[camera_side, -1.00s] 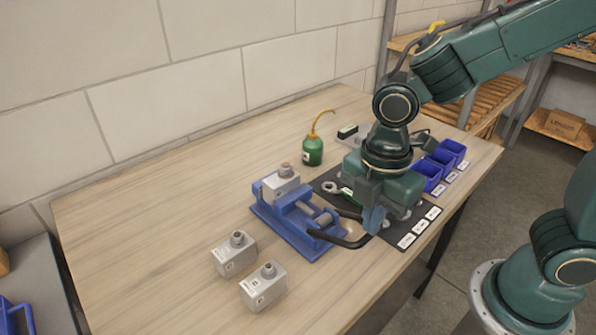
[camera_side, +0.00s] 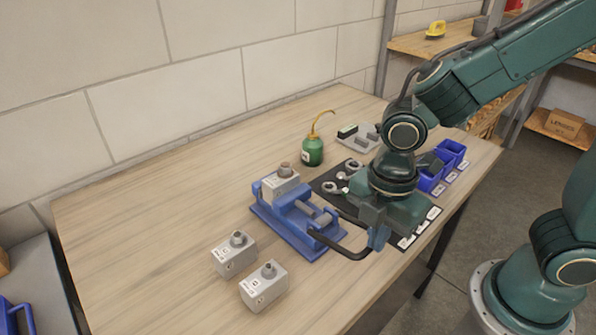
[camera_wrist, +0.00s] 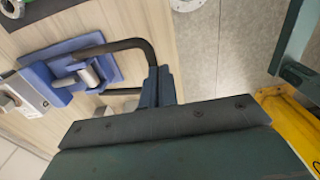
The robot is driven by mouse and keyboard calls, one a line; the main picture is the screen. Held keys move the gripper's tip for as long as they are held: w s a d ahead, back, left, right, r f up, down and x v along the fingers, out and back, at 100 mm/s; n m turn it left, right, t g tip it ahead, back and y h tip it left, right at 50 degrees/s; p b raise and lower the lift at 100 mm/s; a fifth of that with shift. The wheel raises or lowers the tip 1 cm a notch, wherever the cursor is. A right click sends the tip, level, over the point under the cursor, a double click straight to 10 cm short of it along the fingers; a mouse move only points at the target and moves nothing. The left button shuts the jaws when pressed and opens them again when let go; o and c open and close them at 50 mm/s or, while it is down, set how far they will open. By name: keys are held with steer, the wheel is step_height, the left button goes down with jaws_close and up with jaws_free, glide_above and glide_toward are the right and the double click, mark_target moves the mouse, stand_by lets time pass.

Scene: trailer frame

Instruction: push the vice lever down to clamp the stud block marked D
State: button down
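The blue vice (camera_side: 290,230) stands on the table with a grey stud block (camera_side: 281,186) seated at its back end; the block's label is too small to read. The black bent vice lever (camera_side: 345,251) reaches right from the vice, low over the table. My gripper (camera_side: 378,238) is at the lever's far end, fingers pointing down and close together on it. In the wrist view, the lever (camera_wrist: 110,46) runs from the vice (camera_wrist: 70,72) to the nearly closed fingers of my gripper (camera_wrist: 158,85), which hide its tip.
Two more grey stud blocks (camera_side: 234,255) (camera_side: 264,287) stand in front of the vice. A green oil can (camera_side: 312,152) is behind. A dark mat (camera_side: 327,186) with rings and labels lies under my arm. Blue bins (camera_side: 450,154) stand at the right edge. The table's left side is clear.

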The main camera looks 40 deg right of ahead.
steer(key=shift+s+r, duration=0.1)
step_height(320, 180, up, 14)
steer(key=s, duration=0.2)
steer(key=shift+s+f, duration=0.2)
steer(key=shift+s, duration=0.15)
stand_by(0.5)
steer(key=s+d+m+t, duration=0.2)
steer(key=d+m+t, duration=0.3)
steer(key=d+m, duration=0.8)
steer(key=m, duration=0.5)
steer(key=shift+r+t, duration=0.2)
steer(key=shift+t, duration=0.1)
